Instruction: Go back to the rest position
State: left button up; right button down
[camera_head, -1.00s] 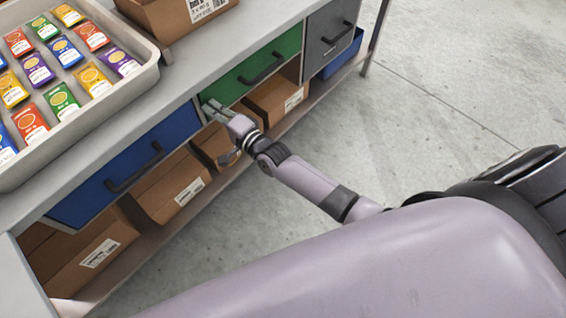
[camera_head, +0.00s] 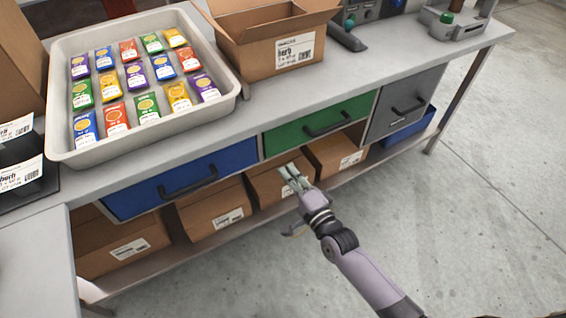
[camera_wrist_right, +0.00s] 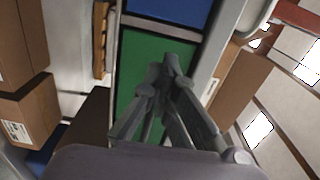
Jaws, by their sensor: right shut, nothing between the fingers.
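My right gripper (camera_head: 291,177) is in front of the workbench, below the green drawer (camera_head: 318,124) and in front of the boxes on the lower shelf. It is shut and empty. In the right wrist view the gripper (camera_wrist_right: 172,66) shows with its fingers together, and the green drawer (camera_wrist_right: 135,66) fills the area behind it. My left gripper is not in any view.
A blue drawer (camera_head: 150,182) and a grey drawer (camera_head: 392,100) flank the green one; all look shut. Cardboard boxes (camera_head: 221,221) line the lower shelf. A tray (camera_head: 225,105) of colourful packets and an open box (camera_head: 262,58) stand on the bench. Floor (camera_head: 480,200) at right is clear.

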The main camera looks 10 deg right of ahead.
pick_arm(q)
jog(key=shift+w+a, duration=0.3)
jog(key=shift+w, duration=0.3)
pick_arm(e)
jog(key=v, duration=0.4)
jog(key=shift+s+d, duration=0.15)
jog(key=shift+s, duration=0.1)
